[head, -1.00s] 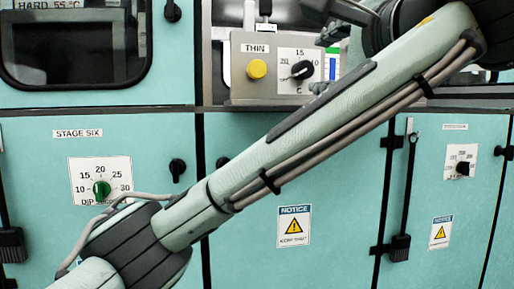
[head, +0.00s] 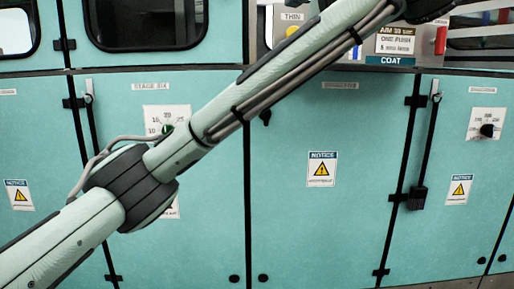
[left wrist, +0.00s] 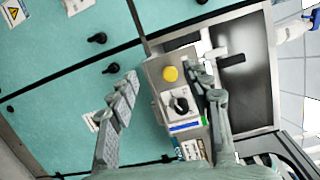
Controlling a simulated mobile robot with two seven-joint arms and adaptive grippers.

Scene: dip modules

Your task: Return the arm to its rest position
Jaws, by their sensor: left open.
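My left arm (head: 270,90) crosses the head view from the lower left to the upper right. Its fingers are cut off above the top edge there. In the left wrist view my left gripper (left wrist: 165,88) is open, with its two fingers apart and nothing between them that it grips. Beyond the fingers is a grey control box with a yellow button (left wrist: 170,74) and a black knob (left wrist: 181,105). I cannot tell how far the fingertips are from the box. My right gripper is in neither view.
Teal cabinet doors (head: 330,220) with notice labels and dials fill the front. A vertical door handle (head: 417,196) stands out at the right. A red switch (head: 441,40) is at the upper right.

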